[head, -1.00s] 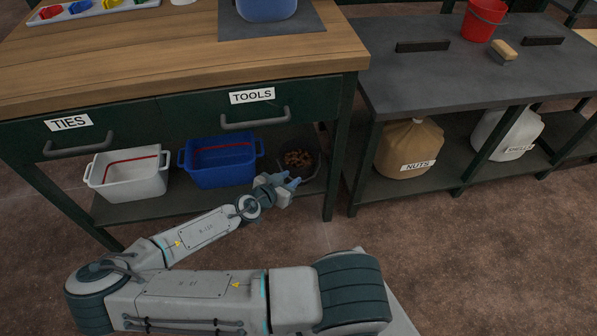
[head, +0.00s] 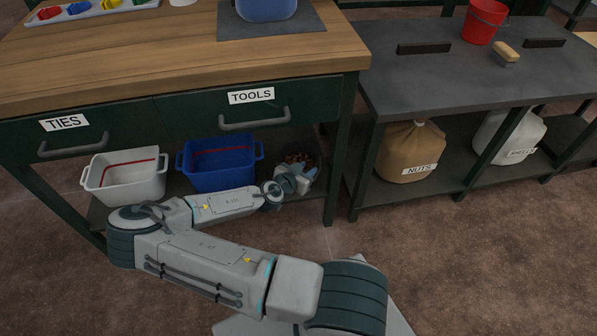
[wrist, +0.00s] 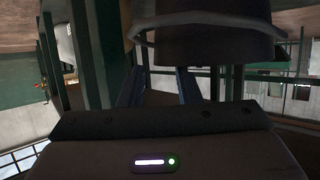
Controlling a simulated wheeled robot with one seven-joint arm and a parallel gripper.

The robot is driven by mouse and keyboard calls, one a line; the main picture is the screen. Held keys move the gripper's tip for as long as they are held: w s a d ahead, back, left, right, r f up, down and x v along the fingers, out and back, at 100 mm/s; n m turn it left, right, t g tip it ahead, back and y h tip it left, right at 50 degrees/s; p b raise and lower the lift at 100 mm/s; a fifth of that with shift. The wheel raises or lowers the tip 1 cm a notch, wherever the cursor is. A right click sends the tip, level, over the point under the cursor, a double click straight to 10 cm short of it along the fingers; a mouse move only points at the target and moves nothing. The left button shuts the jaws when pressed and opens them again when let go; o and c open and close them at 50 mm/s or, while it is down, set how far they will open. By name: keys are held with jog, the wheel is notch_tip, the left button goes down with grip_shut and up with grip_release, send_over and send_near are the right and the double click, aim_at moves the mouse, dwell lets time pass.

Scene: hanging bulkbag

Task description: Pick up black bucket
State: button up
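The black bucket (head: 317,162), with brown contents, stands on the lower shelf under the TOOLS drawer, right of the blue bin. My arm and gripper hide much of it in the head view. In the wrist view the dark bucket (wrist: 195,45) fills the upper middle, with a grey curved band along its lower part. My gripper (head: 301,175) is at the near side of the bucket. In the wrist view its two blue fingers (wrist: 158,78) stand apart with a gap between them, close to the bucket. I cannot tell whether they touch it.
The blue bin (head: 218,177) and a white bin (head: 125,187) stand to the left on the same shelf. The bench leg (head: 336,165) is close on the right. The TOOLS drawer (head: 240,112) hangs above. A NUTS bag (head: 408,150) sits under the right table.

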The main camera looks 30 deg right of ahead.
jog(key=shift+b+x, duration=0.3)
jog(key=shift+x, duration=1.45)
grip_shut()
jog(key=shift+a+f, duration=0.1)
